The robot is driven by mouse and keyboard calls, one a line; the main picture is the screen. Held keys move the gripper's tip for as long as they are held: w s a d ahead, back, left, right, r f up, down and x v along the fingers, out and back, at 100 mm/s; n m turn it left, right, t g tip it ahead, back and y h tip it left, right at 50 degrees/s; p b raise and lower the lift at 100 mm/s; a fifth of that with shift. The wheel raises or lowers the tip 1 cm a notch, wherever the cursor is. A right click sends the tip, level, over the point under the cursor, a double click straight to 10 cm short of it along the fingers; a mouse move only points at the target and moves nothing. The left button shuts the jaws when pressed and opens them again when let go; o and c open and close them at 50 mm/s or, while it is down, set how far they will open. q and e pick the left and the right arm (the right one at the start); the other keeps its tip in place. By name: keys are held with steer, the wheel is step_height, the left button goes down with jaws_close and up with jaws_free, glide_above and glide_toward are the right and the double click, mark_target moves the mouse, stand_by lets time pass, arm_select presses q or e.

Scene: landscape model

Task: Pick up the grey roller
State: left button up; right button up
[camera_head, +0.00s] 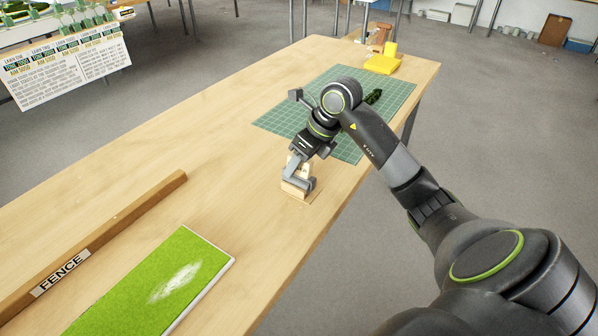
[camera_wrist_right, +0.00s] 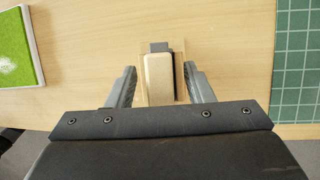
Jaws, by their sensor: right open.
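A pale wooden piece (camera_wrist_right: 158,78) with a grey end (camera_wrist_right: 159,47) stands on a small wooden base; I take this to be the roller, though little grey shows. In the head view the wooden base (camera_head: 291,194) is on the table near its right edge, and my gripper hides most of what stands on it. My right gripper (camera_head: 299,182) is open just above it. In the right wrist view its fingers (camera_wrist_right: 160,70) are on either side of the pale piece, with gaps visible. My left gripper is not in view.
A green cutting mat (camera_head: 392,88) lies beyond, with a dark green item (camera_head: 373,97) on it. A yellow object (camera_head: 383,63) is at the far end. A bright green board (camera_head: 130,285) and a wooden bar labelled FENCE (camera_head: 110,235) lie nearer. The table's middle is clear.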

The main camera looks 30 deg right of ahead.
steer(key=shift+x, duration=0.75)
jaws_close()
steer(key=shift+r, duration=0.1)
step_height(320, 180, up, 10)
steer(key=shift+f, duration=0.1)
